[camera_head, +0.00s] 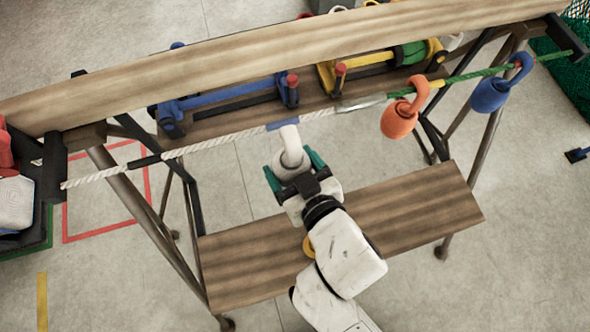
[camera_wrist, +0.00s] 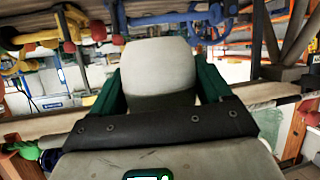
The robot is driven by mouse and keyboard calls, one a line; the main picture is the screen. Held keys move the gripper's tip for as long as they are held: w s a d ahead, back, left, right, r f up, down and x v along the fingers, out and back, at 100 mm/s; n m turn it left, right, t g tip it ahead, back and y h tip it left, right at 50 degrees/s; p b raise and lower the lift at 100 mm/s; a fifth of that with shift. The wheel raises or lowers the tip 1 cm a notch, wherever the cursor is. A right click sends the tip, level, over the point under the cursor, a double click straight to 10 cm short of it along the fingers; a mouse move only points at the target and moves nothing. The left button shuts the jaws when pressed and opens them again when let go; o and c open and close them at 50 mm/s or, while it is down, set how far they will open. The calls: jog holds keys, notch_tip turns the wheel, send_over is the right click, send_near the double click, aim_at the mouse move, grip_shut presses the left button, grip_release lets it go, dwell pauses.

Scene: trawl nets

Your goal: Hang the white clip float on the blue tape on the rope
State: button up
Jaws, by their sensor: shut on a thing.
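The white clip float (camera_head: 291,158) is held between the teal fingers of my gripper (camera_head: 294,169), which is shut on it. Its narrow clip end points up to the rope (camera_head: 215,141) and overlaps the blue tape (camera_head: 280,125) in the head view. I cannot tell whether the clip is around the rope or only in front of it. In the wrist view the float's white body (camera_wrist: 158,72) fills the space between the fingers (camera_wrist: 160,88); the tape is not seen there.
An orange float (camera_head: 398,119) and a blue float (camera_head: 490,95) hang on the rope to the right. A wooden beam (camera_head: 200,75) runs above the rope. Blue and yellow tools stand behind the rope.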

jog(key=shift+d+f+b+x, duration=0.15)
jog(key=shift+b+x, duration=0.4)
jog(key=shift+x, duration=0.9)
jog(key=shift+d+f+b+x, duration=0.1)
jog(key=shift+d+b+x, duration=0.3)
jog(key=shift+x, duration=1)
jog(key=shift+w+a, duration=0.1)
jog(key=shift+a, duration=0.05)
jog(key=o, duration=1)
jog(key=b+v, duration=0.1)
jog(key=v, duration=0.9)
jog(key=shift+s+r, duration=0.1)
jog(key=shift+s, duration=0.25)
